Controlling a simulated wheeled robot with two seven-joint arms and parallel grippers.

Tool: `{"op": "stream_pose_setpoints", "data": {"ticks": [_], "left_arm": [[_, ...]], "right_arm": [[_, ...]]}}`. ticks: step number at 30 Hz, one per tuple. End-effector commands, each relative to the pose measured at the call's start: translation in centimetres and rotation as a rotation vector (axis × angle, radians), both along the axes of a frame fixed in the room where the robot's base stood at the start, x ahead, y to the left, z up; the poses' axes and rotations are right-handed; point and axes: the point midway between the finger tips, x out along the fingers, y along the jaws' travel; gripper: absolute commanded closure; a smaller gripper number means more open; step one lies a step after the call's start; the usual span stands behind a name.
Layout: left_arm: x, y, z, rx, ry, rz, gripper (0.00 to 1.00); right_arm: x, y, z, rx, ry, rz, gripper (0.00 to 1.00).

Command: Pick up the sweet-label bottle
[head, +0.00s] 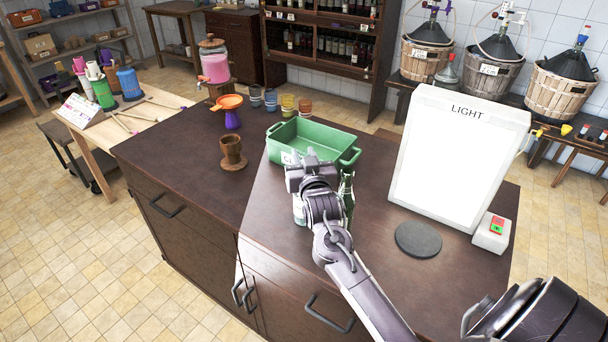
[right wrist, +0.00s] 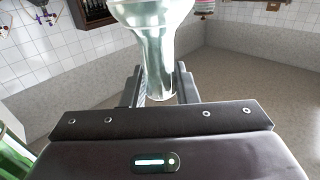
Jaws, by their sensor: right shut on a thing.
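A clear, pale glass bottle (head: 299,211) shows under my right gripper (head: 303,180) in the head view, its upper part hidden by the gripper. In the right wrist view the gripper (right wrist: 159,82) is shut on the narrow neck of this clear bottle (right wrist: 157,30), with one finger on each side. No readable label shows, so I cannot tell whether it is the sweet-label bottle. I cannot tell whether its base touches the counter. A dark green bottle (head: 347,194) stands just right of the gripper, partly behind my arm. My left gripper is out of view.
A green crate (head: 318,135) sits just behind the gripper. A light panel (head: 458,160) and a dark round disc (head: 418,240) stand to the right. A brown wooden cup (head: 231,152) is left on the dark counter (head: 190,150). The counter's front left is clear.

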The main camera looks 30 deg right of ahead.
Motion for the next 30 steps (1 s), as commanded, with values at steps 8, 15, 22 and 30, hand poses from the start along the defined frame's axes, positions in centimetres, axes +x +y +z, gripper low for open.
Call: {"op": "stream_pose_setpoints", "data": {"ticks": [8,15,22,30], "left_arm": [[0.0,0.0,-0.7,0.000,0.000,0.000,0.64],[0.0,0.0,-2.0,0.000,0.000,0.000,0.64],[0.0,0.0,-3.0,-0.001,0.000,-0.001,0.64],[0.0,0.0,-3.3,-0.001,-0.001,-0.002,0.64]], "right_arm": [[0.0,0.0,2.6,-0.002,-0.008,0.000,1.00],[0.0,0.0,8.8,-0.003,-0.015,0.000,1.00],[0.0,0.0,15.3,-0.002,-0.012,0.000,1.00],[0.0,0.0,19.4,-0.001,-0.006,-0.001,1.00]]}}
